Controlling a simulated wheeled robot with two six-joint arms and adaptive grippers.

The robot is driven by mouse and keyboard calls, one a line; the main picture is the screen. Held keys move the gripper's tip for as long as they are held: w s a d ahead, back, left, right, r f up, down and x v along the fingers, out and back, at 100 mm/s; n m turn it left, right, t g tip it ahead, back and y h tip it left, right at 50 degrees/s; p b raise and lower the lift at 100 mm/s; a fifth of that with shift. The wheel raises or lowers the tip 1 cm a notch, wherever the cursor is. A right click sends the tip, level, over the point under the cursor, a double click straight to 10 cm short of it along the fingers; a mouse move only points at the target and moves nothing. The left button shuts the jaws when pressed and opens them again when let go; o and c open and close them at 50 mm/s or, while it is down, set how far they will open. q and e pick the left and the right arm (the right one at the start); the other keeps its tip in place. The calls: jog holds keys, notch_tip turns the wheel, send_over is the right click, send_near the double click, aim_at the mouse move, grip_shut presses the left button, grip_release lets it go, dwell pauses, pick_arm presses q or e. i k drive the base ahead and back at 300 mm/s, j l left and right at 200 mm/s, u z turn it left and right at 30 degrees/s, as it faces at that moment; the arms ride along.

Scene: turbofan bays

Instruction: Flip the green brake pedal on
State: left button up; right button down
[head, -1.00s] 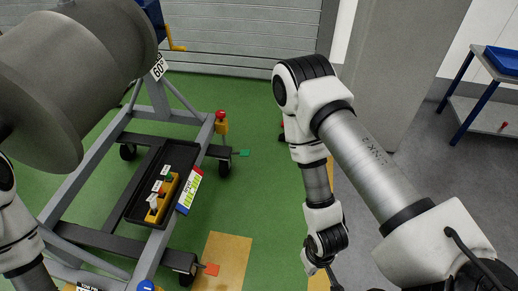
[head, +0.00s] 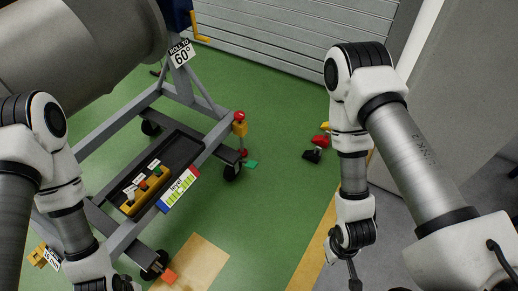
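The green brake pedal (head: 251,164) is a small flat tab low beside the far right caster of the grey stand. It is near the middle of the head view, and its tilt is too small to tell. My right arm comes down to the right of it; at the bottom edge, only a dark part of the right gripper (head: 353,272) shows, well apart from the pedal. My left arm comes down at the lower left, and its gripper is cut off by the frame. An orange-red pedal (head: 168,277) is at the near caster.
The stand (head: 128,232) carries a large grey cylinder (head: 75,50) and a black tray (head: 178,152) with a switch block. Red and yellow objects (head: 316,148) lie on the floor.

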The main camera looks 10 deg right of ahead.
aim_at(251, 164)
jog(key=i+l+u, duration=0.1)
jog(key=i, duration=0.3)
jog(key=i+l, duration=0.25)
jog(key=i, duration=0.15)
jog(key=i+l+u, duration=0.15)
jog(key=i, duration=0.25)
